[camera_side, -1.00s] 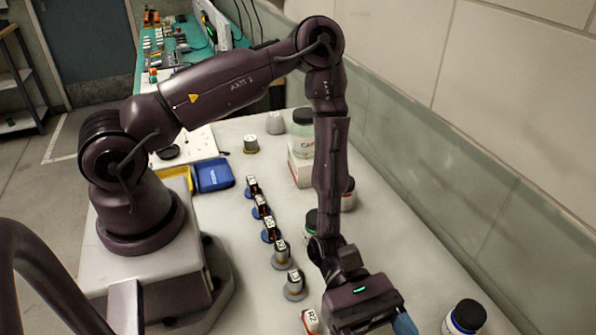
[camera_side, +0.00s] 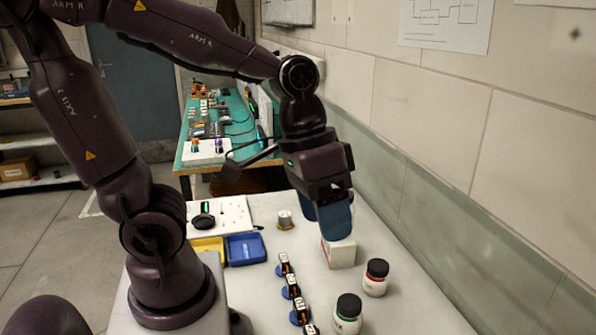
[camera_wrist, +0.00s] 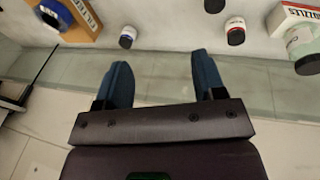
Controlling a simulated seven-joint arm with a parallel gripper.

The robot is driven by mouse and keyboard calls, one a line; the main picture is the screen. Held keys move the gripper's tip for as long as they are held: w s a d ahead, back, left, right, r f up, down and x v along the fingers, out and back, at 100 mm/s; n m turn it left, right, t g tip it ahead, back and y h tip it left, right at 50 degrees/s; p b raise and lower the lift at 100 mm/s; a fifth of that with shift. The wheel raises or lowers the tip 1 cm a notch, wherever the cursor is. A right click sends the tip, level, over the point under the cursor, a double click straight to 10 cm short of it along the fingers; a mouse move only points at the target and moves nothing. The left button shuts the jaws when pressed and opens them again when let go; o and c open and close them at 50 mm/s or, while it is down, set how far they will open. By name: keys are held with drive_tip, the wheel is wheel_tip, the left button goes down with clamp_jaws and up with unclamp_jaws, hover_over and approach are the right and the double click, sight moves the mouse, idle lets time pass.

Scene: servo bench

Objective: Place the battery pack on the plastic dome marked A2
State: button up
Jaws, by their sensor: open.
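My gripper (camera_side: 322,222) is open, its blue fingers spread in front of and above a white and red box (camera_side: 340,254) in the side view. The wrist view shows the same open fingers (camera_wrist: 158,65) with nothing between them. A row of small dark pieces with white tags (camera_side: 291,281) stands on blue bases in the side view, left of and nearer than the gripper. Their marks are too small to read surely, so I cannot tell which is A2. I cannot pick out the battery pack or a plastic dome with certainty.
Black-lidded jars, one red-banded (camera_side: 375,278) and one green-banded (camera_side: 347,315), stand right of the row. A blue bin (camera_side: 245,249), a yellow bin (camera_side: 208,246) and a small silver-topped piece (camera_side: 285,220) lie farther left. The wall (camera_side: 430,200) borders the right.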

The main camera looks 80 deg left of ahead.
drive_tip(key=s+a+r+t+y, duration=0.1)
drive_tip(key=a+r+t+y, duration=0.1)
drive_tip(key=a+r+t, duration=0.1)
drive_tip(key=shift+s+a+r+m, duration=0.35)
drive_tip(key=shift+a+r, duration=0.25)
drive_tip(key=shift+a, duration=0.3)
drive_tip(key=shift+o, duration=0.4)
drive_tip(key=shift+s+a+r+t, duration=0.2)
drive_tip(key=shift+a+r+t, duration=0.05)
drive_tip(key=shift+a+t, duration=0.05)
